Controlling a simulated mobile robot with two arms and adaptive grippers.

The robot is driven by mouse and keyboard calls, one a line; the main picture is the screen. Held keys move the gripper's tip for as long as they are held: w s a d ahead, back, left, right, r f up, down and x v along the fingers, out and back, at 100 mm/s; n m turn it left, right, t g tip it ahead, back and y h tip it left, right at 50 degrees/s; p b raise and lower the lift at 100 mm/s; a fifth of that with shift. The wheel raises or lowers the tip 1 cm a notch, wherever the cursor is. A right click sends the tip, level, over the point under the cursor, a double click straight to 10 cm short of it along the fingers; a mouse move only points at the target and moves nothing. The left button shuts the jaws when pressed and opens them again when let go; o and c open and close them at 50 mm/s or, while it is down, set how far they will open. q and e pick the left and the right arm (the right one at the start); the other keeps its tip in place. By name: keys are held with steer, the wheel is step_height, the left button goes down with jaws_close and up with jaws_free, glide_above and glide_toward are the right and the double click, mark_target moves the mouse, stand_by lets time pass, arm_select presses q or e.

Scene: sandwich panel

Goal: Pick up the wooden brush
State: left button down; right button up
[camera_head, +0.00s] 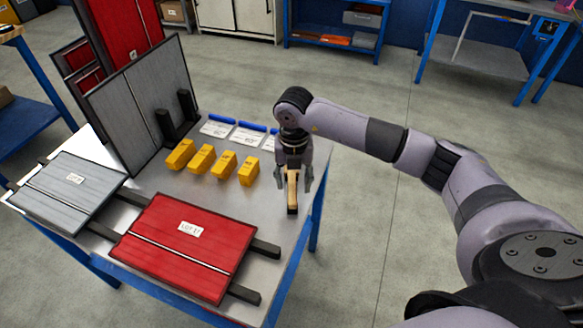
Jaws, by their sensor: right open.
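The wooden brush (292,197) is at the right edge of the table in the head view, light tan with a dark lower end. My right gripper (294,178) is directly above and around its upper part, pointing down. Its two fingers are spread, one on each side of the brush, with a gap visible at the sides. The gripper hides part of the brush's far end. I cannot tell whether the fingers touch it. My left gripper is not in the view.
The table (235,205) also holds a red panel (175,255) and a grey panel (62,200) on dark bars. Several yellow blocks (203,159) and blue-and-white items (248,134) are left of the brush. A tall grey panel (135,105) stands behind. Open floor (365,220) lies right.

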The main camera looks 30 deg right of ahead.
mark_target(292, 191)
steer(key=f+p, duration=0.1)
steer(key=f, duration=0.4)
steer(key=shift+a, duration=0.2)
steer(key=shift+c, duration=0.3)
jaws_close()
steer(key=shift+r, duration=0.1)
